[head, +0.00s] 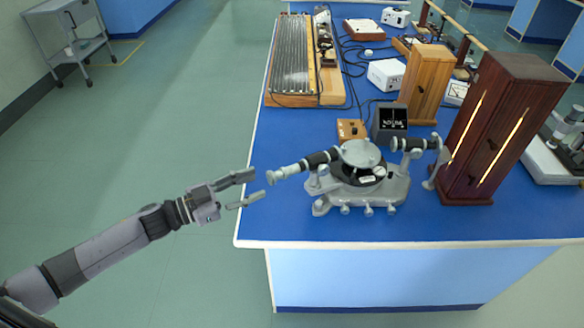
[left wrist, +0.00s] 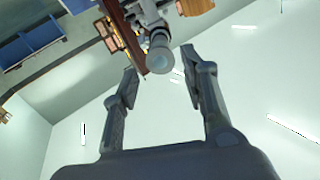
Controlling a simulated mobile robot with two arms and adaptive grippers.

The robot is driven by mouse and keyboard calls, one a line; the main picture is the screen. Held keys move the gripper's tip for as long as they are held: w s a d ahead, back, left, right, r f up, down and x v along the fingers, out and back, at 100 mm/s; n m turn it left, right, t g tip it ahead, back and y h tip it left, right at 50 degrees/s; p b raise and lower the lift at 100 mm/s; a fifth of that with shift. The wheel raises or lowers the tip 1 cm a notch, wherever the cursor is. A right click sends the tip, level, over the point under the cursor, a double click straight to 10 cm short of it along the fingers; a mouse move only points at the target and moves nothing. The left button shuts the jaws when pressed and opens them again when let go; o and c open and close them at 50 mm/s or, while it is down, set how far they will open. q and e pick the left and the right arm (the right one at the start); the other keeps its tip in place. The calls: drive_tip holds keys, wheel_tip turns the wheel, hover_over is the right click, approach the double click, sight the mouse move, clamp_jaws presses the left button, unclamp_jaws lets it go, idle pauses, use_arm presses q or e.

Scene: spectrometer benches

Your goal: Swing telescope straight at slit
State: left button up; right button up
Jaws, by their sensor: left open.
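The spectrometer (head: 360,180) stands on the blue bench top, with a grey base and a round central table. Its telescope (head: 305,166), a grey and black tube, points out to the left, and its eyepiece end is near the bench's left edge. A second tube (head: 415,143) sticks out to the right, toward a dark wooden lamp box with bright slits. My left gripper (head: 256,187) is open and empty just left of the eyepiece, apart from it. In the left wrist view the eyepiece (left wrist: 160,56) shows beyond and between the open fingers. My right gripper is not in view.
The dark wooden box (head: 500,125) stands right of the spectrometer. A black meter box (head: 389,121) and a lighter wooden box (head: 425,85) stand behind it. A long ribbed instrument (head: 292,58) lies farther back.

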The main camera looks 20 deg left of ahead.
sight(292, 171)
use_arm(q)
drive_tip(key=p+x, duration=0.2)
drive_tip(key=x, duration=0.8)
drive_tip(key=shift+w+d+f, duration=0.1)
drive_tip(key=shift+w+d, duration=0.4)
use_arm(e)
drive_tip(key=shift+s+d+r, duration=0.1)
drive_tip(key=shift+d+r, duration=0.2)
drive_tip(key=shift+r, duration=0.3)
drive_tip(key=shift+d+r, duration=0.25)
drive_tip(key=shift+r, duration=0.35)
use_arm(q)
clamp_jaws()
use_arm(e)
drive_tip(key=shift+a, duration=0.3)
